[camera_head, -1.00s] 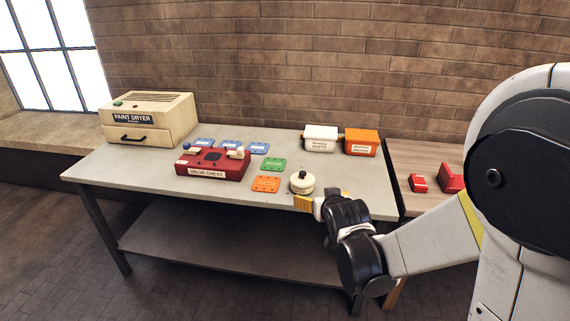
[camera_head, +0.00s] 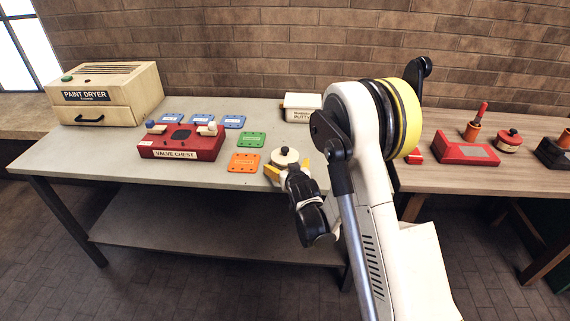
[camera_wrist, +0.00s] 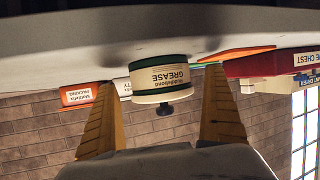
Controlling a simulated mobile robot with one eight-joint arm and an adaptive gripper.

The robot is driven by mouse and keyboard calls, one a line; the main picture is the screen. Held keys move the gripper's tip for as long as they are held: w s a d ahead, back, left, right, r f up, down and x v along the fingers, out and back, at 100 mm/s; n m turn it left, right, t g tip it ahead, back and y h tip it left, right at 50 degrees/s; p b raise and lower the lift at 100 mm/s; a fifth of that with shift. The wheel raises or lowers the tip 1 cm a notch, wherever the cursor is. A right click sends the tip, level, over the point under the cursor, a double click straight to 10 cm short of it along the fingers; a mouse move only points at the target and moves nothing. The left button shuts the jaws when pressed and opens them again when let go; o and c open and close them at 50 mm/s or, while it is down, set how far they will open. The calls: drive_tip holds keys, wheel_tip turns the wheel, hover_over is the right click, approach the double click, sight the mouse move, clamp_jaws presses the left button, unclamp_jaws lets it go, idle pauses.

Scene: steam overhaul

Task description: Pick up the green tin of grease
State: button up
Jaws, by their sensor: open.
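The grease tin (camera_head: 285,156) stands upright near the front right edge of the grey bench, its cream lid topped by a dark knob. In the wrist view, which is upside down, the tin (camera_wrist: 161,78) shows a cream label reading GREASE between dark green bands. My gripper (camera_head: 289,171) is open at the tin's near side. Its yellow fingers lie to either side of the tin in the wrist view, with gaps visible. Whether the fingertips reach fully around the tin, I cannot tell. My gripper partly hides the tin's lower part in the head view.
A red valve chest (camera_head: 181,142), an orange plate (camera_head: 244,163), a green plate (camera_head: 251,139) and several blue plates lie left of the tin. A white putty box (camera_head: 302,107) stands behind it. An orange packing box (camera_wrist: 90,93) shows in the wrist view. A wooden bench (camera_head: 450,125) adjoins right.

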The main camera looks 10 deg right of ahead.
drive_tip(key=b+x, duration=0.1)
drive_tip(key=x, duration=0.2)
drive_tip(key=shift+f, duration=0.25)
drive_tip(key=shift+w, duration=0.45)
drive_tip(key=shift+c, duration=0.3)
drive_tip(key=c, duration=1.4)
drive_tip(key=shift+o, duration=0.2)
drive_tip(key=shift+r, duration=0.1)
